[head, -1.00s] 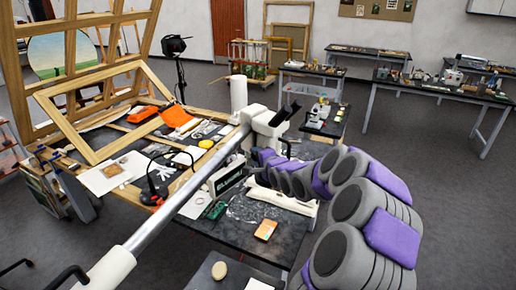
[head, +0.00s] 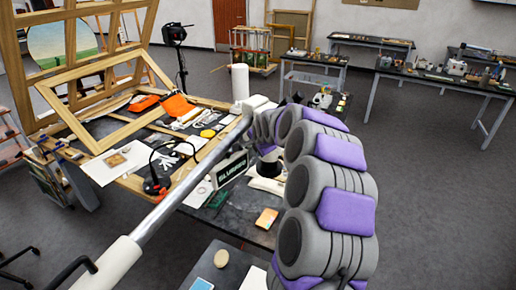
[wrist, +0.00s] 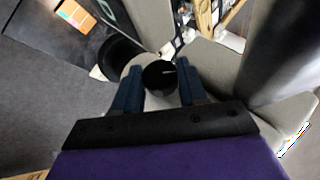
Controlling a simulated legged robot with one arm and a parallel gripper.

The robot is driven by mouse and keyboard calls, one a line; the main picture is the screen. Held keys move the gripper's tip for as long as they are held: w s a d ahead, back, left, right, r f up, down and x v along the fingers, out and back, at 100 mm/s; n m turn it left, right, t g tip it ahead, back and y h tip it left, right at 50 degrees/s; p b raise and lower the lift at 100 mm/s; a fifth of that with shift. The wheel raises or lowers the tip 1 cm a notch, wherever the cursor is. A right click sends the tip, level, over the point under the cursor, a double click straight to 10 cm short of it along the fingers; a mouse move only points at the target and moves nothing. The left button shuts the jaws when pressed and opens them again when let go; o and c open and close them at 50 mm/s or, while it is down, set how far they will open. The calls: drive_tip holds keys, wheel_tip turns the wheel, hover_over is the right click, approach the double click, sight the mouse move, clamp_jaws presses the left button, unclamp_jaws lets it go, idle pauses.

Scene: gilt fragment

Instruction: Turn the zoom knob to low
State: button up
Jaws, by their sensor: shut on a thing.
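The zoom knob (wrist: 160,75) is a round black knob with a small pale mark, on the side of the pale microscope head (wrist: 205,65). My gripper (wrist: 160,68) has its two blue fingers on either side of the knob and is shut on it. In the head view, the microscope's long boom (head: 190,175) runs from the lower left up to the microscope head (head: 256,104). My arm covers most of the head there, and the knob and gripper are hidden in that view.
The dark worktable (head: 240,215) holds papers, tools and an orange box (head: 266,218). A wooden frame (head: 100,105) leans at the left. A black lamp (head: 176,35) stands behind. Other tables (head: 445,80) stand at the back right. Open floor lies to the right.

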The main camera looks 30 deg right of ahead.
drive_tip(key=shift+s+a+f, duration=0.1)
drive_tip(key=shift+a+f, duration=0.05)
drive_tip(key=shift+f, duration=0.2)
drive_tip(key=o, duration=1.1)
drive_tip(key=shift+r, duration=0.15)
drive_tip(key=shift+c, duration=0.2)
drive_tip(key=shift+r, duration=0.15)
drive_tip(key=b+v, duration=0.2)
drive_tip(key=v, duration=1.5)
drive_tip(key=shift+c, duration=0.2)
